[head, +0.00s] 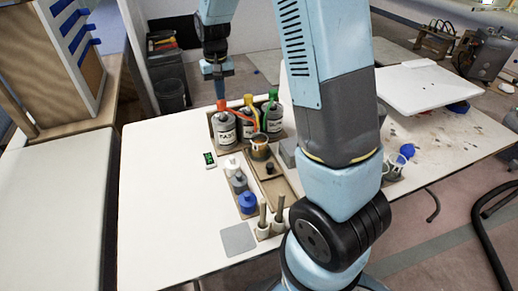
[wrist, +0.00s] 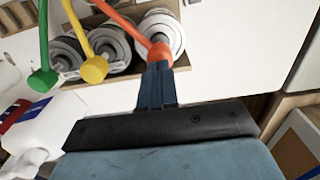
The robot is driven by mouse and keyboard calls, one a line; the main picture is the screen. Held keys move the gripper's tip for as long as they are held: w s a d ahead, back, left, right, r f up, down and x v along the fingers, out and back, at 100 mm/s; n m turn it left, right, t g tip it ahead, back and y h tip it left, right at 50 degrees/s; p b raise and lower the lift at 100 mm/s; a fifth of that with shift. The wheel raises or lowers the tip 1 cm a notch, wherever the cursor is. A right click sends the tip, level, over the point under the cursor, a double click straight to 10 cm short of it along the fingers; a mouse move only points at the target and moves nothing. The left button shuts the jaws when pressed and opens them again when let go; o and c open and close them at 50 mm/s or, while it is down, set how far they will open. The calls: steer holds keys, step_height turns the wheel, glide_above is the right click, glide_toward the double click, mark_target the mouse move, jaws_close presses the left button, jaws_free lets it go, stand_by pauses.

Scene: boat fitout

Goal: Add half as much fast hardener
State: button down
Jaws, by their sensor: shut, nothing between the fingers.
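The FAST bottle (head: 224,133) stands at the left of a row of three grey pump bottles on the white table. Its orange pump head (head: 221,105) also shows in the wrist view (wrist: 159,52). My gripper (head: 221,90) is shut and empty, pointing down above the orange pump head. In the wrist view, its fingertips (wrist: 158,66) overlap the pump head's edge; I cannot tell whether they touch. A metal cup (head: 259,150) stands in front of the bottles, with orange, yellow and green spouts reaching toward it. A small display (head: 209,158) with green digits lies to the left; its reading is illegible.
Yellow-topped (head: 249,124) and green-topped (head: 271,112) bottles stand beside FAST. Containers with white, grey and blue (head: 248,200) tops stand in front, near upright sticks (head: 262,213) and a grey pad (head: 238,240). The table's left side is clear. My arm hides part of the right side.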

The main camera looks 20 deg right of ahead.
steer(key=shift+f, duration=1.85)
steer(key=shift+r, duration=2.05)
steer(key=shift+r, duration=1.5)
